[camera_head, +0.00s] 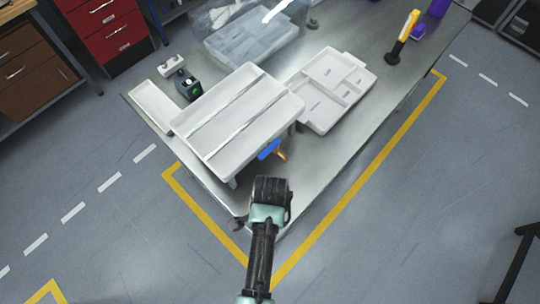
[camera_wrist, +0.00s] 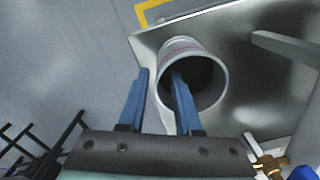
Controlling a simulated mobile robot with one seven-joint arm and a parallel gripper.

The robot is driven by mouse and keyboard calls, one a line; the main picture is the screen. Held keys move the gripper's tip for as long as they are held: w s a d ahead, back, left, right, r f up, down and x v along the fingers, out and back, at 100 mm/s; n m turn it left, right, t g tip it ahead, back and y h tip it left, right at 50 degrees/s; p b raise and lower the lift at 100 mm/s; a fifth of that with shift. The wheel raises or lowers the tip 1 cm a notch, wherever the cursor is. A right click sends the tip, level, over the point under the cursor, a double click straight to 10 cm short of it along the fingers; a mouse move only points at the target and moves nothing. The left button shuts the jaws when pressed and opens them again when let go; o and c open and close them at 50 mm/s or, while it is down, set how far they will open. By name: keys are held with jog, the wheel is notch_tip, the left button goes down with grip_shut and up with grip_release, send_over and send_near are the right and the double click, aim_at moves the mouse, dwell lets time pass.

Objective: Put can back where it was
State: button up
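The can (camera_wrist: 193,48) is a light grey, open-topped cylinder in the wrist view, its dark mouth turned towards the camera. My gripper (camera_wrist: 163,74) has its two blue fingers apart. The right finger reaches into the can's mouth and the left finger is outside it, so the near left wall lies between them. A gap shows between the fingers, and I cannot tell whether either touches the wall. In the head view my gripper (camera_head: 271,187) is over the near corner of the metal table (camera_head: 325,165).
A white divided tray (camera_head: 238,108) stands just beyond my gripper, with a blue-handled brass fitting (camera_head: 280,154) by its near edge. A compartment tray (camera_head: 332,90), a clear bin (camera_head: 250,35) and a yellow-black tool (camera_head: 402,38) are farther back.

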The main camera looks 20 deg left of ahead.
notch_tip(320, 180, up, 12)
jog(key=w+r+n+t+y, duration=0.2)
jog(key=w+r+t, duration=0.6)
jog(key=w+r, duration=0.7)
jog(key=w+d+r+n+t, duration=0.1)
jog(key=w+r+t, duration=0.2)
jog(key=r, duration=0.4)
jog(key=w+r+n+t, duration=0.1)
jog(key=w+r+t, duration=0.15)
jog(key=r, duration=0.55)
jog(key=s+d+r+n+t, duration=0.1)
jog(key=d+r+t, duration=0.15)
jog(key=r, duration=0.55)
jog(key=d+r+n+t, duration=0.1)
jog(key=r+t, duration=0.3)
jog(key=r, duration=0.5)
jog(key=s+d+r+n+t+h, duration=0.1)
jog(key=s+d+r+t, duration=0.1)
jog(key=s+r, duration=0.3)
jog(key=s+d+r+n+t+h, duration=0.1)
jog(key=s+r+t, duration=0.4)
jog(key=r, duration=0.8)
jog(key=shift+s+d+b, duration=0.3)
jog(key=shift+s+d, duration=0.25)
jog(key=shift+s, duration=0.25)
